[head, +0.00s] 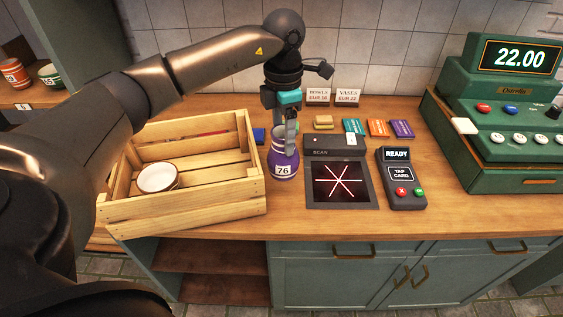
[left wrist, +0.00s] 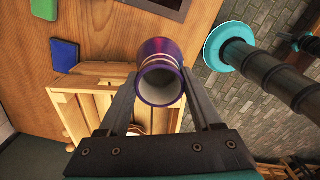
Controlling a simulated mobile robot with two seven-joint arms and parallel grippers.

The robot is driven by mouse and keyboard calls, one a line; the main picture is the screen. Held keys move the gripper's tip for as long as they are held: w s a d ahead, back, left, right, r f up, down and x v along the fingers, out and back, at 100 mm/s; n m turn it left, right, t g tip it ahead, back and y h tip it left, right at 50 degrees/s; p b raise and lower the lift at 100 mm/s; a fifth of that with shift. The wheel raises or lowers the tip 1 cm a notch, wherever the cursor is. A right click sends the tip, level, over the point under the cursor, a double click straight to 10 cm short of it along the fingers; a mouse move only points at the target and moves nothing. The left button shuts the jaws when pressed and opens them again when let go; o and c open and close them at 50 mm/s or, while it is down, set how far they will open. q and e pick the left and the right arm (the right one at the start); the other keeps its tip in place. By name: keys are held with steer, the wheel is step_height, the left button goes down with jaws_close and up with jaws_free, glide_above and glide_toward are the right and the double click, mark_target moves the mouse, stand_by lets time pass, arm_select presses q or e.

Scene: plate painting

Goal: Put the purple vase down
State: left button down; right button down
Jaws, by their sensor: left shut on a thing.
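The purple vase (head: 283,163) stands upright between the wooden crate and the scanner, with a white label reading 76. My left gripper (head: 289,147) comes down from above and is shut on its upper part, hiding some of the neck. In the left wrist view the vase (left wrist: 160,52) shows its round open mouth between the two fingers of my left gripper (left wrist: 160,83). The vase's base is at or very near the wooden counter (head: 240,226); I cannot tell whether it touches. My right gripper is not in view.
The wooden crate (head: 185,212), holding a white bowl (head: 157,177), is close on the left. The scanner (head: 341,185) with red lines is close on the right, beside a card reader (head: 402,179). A green cash register (head: 512,125) shows 22.00. Price signs (head: 333,97) stand behind.

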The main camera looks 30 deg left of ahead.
mark_target(283, 165)
arm_select(q)
step_height(283, 165, down, 5)
steer(key=shift+r, duration=0.2)
steer(key=shift+f, duration=2.3)
steer(key=shift+f, duration=0.1)
steer(key=shift+c, duration=0.3)
jaws_free()
